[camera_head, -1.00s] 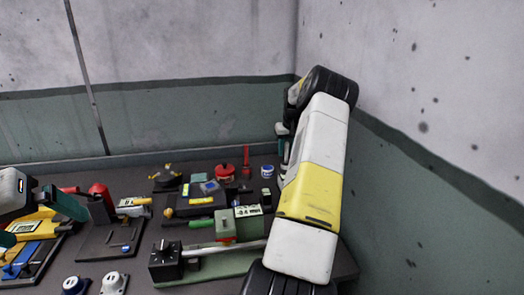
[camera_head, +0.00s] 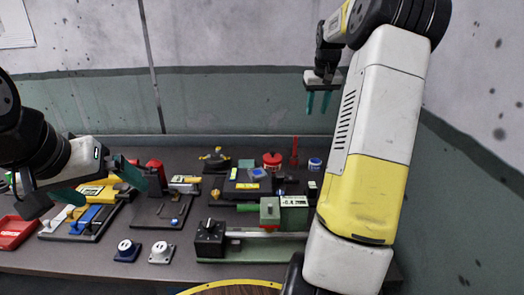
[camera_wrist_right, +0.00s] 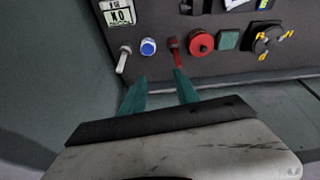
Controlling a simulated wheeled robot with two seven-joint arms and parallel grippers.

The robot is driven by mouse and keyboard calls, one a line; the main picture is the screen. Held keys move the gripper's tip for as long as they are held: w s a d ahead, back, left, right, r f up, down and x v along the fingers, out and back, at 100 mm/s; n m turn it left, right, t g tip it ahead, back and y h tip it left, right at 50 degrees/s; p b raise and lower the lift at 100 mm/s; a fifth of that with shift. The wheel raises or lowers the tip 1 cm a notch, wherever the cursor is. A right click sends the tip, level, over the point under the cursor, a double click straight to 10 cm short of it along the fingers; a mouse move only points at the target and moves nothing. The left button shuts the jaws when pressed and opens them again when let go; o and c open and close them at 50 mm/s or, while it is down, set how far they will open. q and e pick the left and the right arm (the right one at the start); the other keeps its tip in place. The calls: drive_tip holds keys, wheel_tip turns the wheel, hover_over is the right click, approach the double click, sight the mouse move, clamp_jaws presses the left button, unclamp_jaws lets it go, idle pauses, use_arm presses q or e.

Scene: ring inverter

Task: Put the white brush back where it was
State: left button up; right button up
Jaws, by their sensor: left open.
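A slim white object that looks like the white brush (camera_wrist_right: 124,58) stands or lies on the bench in the right wrist view, beside a blue-topped jar (camera_wrist_right: 148,47). It does not show in the head view, where my right arm covers part of the bench. My right gripper (camera_head: 318,108) is raised above the back of the bench, before the wall, with its teal fingers apart and empty. In the right wrist view, its fingertips (camera_wrist_right: 160,78) are apart from the brush. My left gripper (camera_head: 112,192) is open over the left of the bench, with nothing visible between its fingers.
A red brush (camera_head: 294,152) and a red container (camera_head: 272,161) stand at the back. A green-and-grey device (camera_head: 270,212) and a black tray (camera_head: 240,186) crowd the middle. The air above the back edge is free.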

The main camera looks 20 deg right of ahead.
drive_tip(key=s+a+r+n+t, duration=0.1)
drive_tip(key=s+a+r, duration=0.2)
drive_tip(key=s+a, duration=0.45)
drive_tip(key=s+a+r+n, duration=0.1)
drive_tip(key=s+a+r, duration=0.3)
drive_tip(key=a, duration=0.6)
drive_tip(key=s+a+f+y, duration=0.1)
drive_tip(key=s+a+f, duration=0.2)
drive_tip(key=s, duration=0.6)
drive_tip(key=s+a+f+t+y, duration=0.1)
drive_tip(key=s+a+f+y, duration=0.1)
drive_tip(key=s+a, duration=0.6)
drive_tip(key=shift+s+a+f+n+t, duration=0.15)
drive_tip(key=shift+s+f+n+t, duration=0.15)
drive_tip(key=shift+s+f, duration=0.4)
drive_tip(key=shift+s+r, duration=0.1)
drive_tip(key=shift+r, duration=0.05)
